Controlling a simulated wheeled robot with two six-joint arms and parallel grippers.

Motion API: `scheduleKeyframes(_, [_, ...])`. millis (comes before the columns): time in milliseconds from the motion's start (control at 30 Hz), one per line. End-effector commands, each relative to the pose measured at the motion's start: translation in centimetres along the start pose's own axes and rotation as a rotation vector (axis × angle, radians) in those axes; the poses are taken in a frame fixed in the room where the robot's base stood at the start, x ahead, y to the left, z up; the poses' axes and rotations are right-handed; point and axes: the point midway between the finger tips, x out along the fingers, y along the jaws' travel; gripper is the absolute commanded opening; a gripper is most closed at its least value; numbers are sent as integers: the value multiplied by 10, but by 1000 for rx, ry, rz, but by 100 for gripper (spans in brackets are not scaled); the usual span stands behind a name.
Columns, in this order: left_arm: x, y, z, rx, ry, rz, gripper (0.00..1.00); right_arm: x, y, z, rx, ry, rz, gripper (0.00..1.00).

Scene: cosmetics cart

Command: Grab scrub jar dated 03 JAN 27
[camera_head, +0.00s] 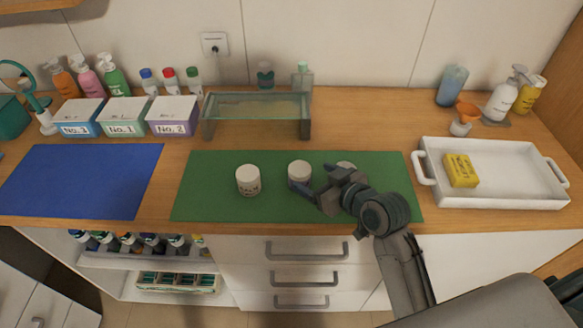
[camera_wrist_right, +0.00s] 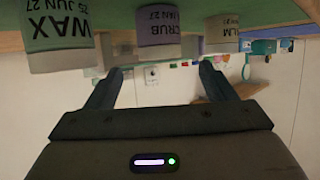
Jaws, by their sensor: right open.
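Three white-lidded jars stand on the green mat (camera_head: 210,204). The middle jar (camera_head: 299,171) has a lilac label; in the upside-down right wrist view the scrub jar (camera_wrist_right: 159,38) reads SCRUB and JAN 27, its day not clear. The right jar (camera_head: 346,165) is partly hidden behind my gripper; it appears to be the green-labelled WAX jar (camera_wrist_right: 60,38), JUN 27. The left jar (camera_head: 248,181) seems to be the cream-labelled one (camera_wrist_right: 222,35), ending LM. My right gripper (camera_head: 318,192) is open and empty, just in front of the middle jar. My left gripper is out of view.
A glass-topped stand (camera_head: 258,106) is behind the mat. A white tray (camera_head: 510,196) with a yellow box (camera_head: 460,171) is at right. A blue mat (camera_head: 80,180) and numbered boxes (camera_head: 122,118) are at left. The mat's left part is clear.

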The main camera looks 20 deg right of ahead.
Motion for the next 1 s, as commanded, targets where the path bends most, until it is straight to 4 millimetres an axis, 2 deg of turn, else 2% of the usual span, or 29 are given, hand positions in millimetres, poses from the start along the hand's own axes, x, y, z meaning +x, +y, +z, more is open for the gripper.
scheduleKeyframes(200, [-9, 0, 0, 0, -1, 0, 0, 34, 0, -2, 2, -1, -1, 77])
scheduleKeyframes(467, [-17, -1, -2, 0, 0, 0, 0, 54, 0, -3, 2, -2, -1, 77])
scheduleKeyframes(700, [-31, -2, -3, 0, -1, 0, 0, 88, 0, -3, 2, -1, -1, 77])
scheduleKeyframes(833, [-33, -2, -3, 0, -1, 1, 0, 96, 0, -1, 0, -1, 0, 77])
scheduleKeyframes(1000, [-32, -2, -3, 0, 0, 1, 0, 97, 0, 0, 0, -1, 0, 77])
